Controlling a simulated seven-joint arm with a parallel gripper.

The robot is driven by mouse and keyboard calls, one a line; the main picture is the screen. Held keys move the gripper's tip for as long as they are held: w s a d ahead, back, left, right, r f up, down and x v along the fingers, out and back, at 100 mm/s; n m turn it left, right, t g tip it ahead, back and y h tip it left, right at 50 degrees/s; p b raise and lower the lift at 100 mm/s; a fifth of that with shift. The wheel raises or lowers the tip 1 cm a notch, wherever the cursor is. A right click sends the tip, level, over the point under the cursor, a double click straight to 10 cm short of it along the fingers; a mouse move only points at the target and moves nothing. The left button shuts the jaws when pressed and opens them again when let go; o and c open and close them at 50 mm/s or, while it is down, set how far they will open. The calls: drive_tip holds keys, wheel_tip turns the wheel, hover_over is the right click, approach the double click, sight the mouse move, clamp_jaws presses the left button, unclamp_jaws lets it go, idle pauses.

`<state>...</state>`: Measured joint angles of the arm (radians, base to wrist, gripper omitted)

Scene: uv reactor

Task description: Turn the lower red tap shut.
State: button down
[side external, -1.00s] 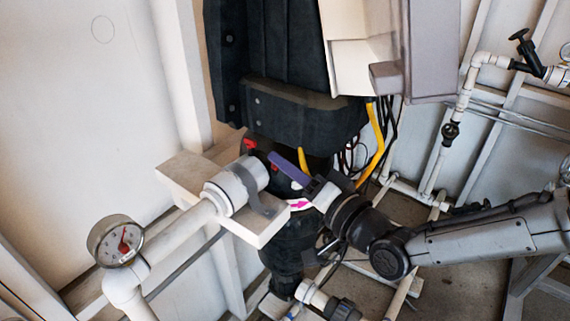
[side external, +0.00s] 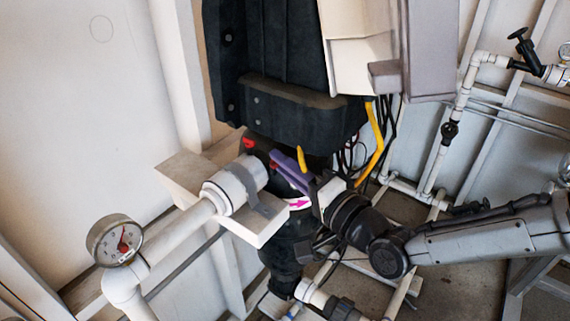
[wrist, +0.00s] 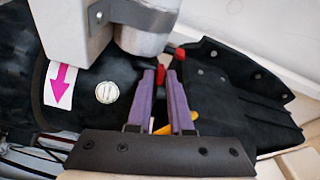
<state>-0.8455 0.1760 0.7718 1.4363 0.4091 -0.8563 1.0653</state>
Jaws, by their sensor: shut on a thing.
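The lower red tap (wrist: 160,73) shows as a small red piece between my purple fingertips in the wrist view. In the side view only a bit of it shows by the fingertips. My gripper (wrist: 162,78) is shut on this tap, one finger on each side; it also shows in the side view (side external: 275,158), reaching in from the right. The upper red tap (wrist: 180,53) is just beyond the fingertips; it also shows in the side view (side external: 249,143). The fingers hide part of the lower tap, so its exact angle is unclear.
A grey pipe end (side external: 240,184) on a pale bracket (side external: 257,229) stands close left of my fingers. The black reactor housing (side external: 290,118) hangs above. A yellow cable (side external: 374,150) runs close by. A white label with a magenta arrow (wrist: 60,84) is on the black body.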

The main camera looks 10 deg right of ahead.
drive_tip(key=c, duration=0.9)
unclamp_jaws()
drive_tip(key=shift+o, duration=0.3)
drive_tip(key=shift+f, duration=0.1)
drive_tip(key=shift+d+f, duration=0.1)
drive_tip(key=v, duration=0.8)
drive_tip(key=shift+r, duration=0.35)
